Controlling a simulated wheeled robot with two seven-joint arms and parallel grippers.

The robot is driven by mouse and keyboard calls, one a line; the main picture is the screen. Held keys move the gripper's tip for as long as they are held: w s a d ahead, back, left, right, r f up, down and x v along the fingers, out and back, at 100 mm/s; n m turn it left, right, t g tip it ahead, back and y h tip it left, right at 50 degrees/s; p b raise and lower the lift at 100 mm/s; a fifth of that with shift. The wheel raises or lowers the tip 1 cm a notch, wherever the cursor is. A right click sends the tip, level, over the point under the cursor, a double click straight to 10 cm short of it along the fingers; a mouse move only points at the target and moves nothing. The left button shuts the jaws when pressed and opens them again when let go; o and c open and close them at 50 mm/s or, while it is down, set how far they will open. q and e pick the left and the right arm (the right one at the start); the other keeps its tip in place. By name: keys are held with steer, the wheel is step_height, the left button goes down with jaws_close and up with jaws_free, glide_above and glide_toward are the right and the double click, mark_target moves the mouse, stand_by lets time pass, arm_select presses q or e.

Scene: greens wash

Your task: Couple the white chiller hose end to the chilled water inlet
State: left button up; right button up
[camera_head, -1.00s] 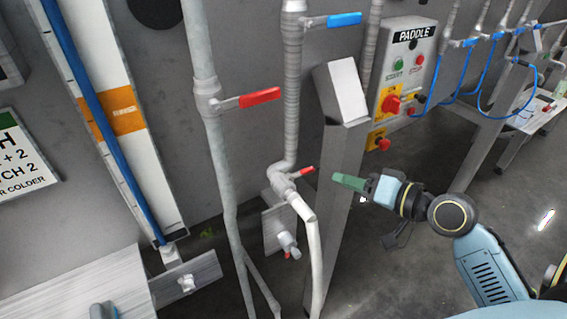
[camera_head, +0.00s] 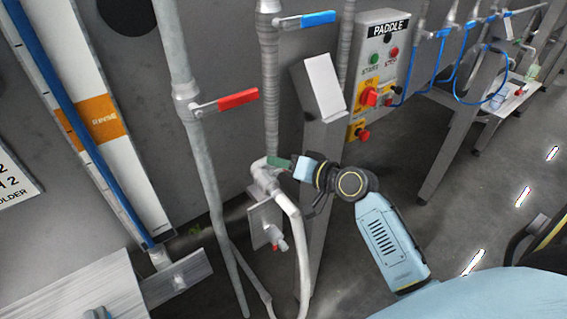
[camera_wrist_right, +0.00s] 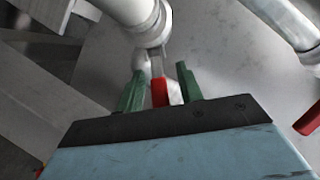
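My right gripper (camera_head: 280,162) has green fingers and is beside the bend where the white hose (camera_head: 299,245) meets the grey pipe. In the right wrist view its fingers (camera_wrist_right: 160,88) are apart, on either side of a small red valve lever (camera_wrist_right: 159,91). A gap shows beside the lever, so they are not closed on it. The white fitting (camera_wrist_right: 150,20) is just beyond. In the head view the fingers hide the lever. The hose hangs down from the bend. I cannot tell which fitting is the chilled water inlet. My left gripper is not in view.
A steel post (camera_head: 322,130) stands just behind the gripper. The PADDLE panel (camera_head: 383,60) is to its right. A pipe with a larger red lever (camera_head: 238,98) is at left. A small plate (camera_head: 257,222) with a spigot sits below the bend. Floor at right is open.

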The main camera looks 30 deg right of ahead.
steer(key=shift+c, duration=0.5)
jaws_close()
steer(key=shift+s+a+f+m+t+h+b, duration=0.1)
steer(key=shift+s+f+m+t+h+b, duration=0.1)
steer(key=shift+m+t+h+b, duration=0.3)
steer(key=shift+s+f+m+t+h+b, duration=0.1)
steer(key=shift+s+m+t+h+b, duration=0.15)
steer(key=shift+t+h+b, duration=0.45)
steer(key=shift+s+a+m+t+h+b, duration=0.1)
steer(key=shift+s+m+t+h+b, duration=0.05)
steer(key=shift+m+t+h+b, duration=0.55)
steer(key=shift+s+a+m+t+h+b, duration=0.1)
steer(key=shift+m+t+h+b, duration=0.3)
steer(key=shift+t+h, duration=0.35)
steer(key=shift+h, duration=0.25)
